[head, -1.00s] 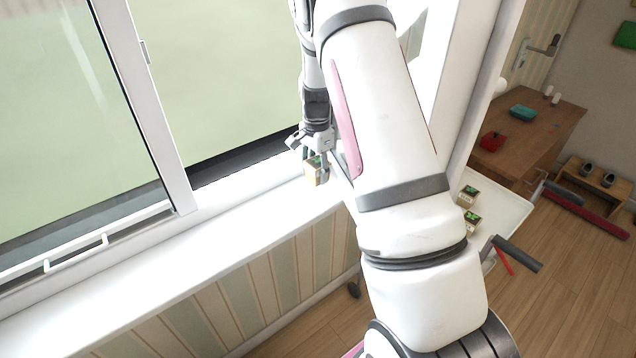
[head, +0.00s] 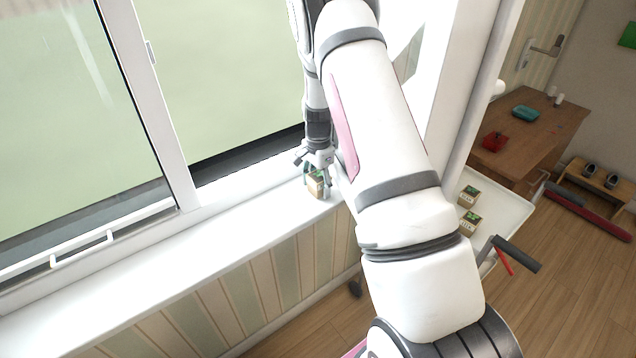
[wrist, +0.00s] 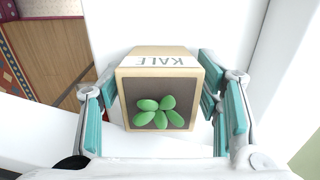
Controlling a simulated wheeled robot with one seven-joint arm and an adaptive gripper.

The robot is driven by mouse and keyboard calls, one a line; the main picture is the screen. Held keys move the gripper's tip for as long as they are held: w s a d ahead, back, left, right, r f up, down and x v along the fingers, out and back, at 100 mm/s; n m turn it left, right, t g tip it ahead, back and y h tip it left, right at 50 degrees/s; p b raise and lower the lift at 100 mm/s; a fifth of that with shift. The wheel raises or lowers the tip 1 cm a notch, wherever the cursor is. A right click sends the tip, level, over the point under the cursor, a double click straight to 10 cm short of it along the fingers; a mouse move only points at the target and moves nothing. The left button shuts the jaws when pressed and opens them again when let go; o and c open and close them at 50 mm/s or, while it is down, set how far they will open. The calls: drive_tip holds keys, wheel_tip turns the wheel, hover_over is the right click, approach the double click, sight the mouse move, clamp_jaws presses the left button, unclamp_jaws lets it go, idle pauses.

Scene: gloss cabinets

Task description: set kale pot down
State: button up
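The kale pot (wrist: 158,60) is a small pale wooden box with dark soil, green leaves and a KALE label on one side. In the wrist view it sits between the two teal-padded fingers of my gripper (wrist: 160,100), which are closed against its sides. In the head view the pot (head: 316,186) is upright at the white window sill (head: 215,235), under my gripper (head: 317,174). I cannot tell whether its base touches the sill. My fingers hide part of it.
The sliding window (head: 165,110) rises behind the sill, with a white handle (head: 85,247) at left. The sill left of the pot is clear. A white tray table (head: 510,215) at right holds two similar pots (head: 468,196). A wooden table (head: 545,130) stands beyond.

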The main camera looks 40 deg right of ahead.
sight(318, 176)
drive_tip(key=shift+r, duration=0.15)
wheel_tip(318, 176, up, 12)
drive_tip(key=shift+r+b, duration=0.1)
drive_tip(key=shift+b, duration=0.9)
drive_tip(key=s+a+r+n+t, duration=0.1)
drive_tip(key=s+a+r+n, duration=0.35)
drive_tip(key=a+r, duration=0.3)
drive_tip(key=s+a+r+n+t, duration=0.2)
drive_tip(key=s+a+r+n, duration=0.3)
drive_tip(key=r, duration=0.4)
drive_tip(key=s+a+r+n+t, duration=0.1)
drive_tip(key=s+a+n, duration=0.3)
drive_tip(key=s, duration=0.4)
drive_tip(key=s+a+r+n+t, duration=0.1)
drive_tip(key=s+a+n, duration=0.3)
drive_tip(key=s, duration=0.5)
drive_tip(key=shift+s+a+r+t, duration=0.2)
drive_tip(key=shift+a+r+t, duration=0.1)
drive_tip(key=shift+a, duration=0.35)
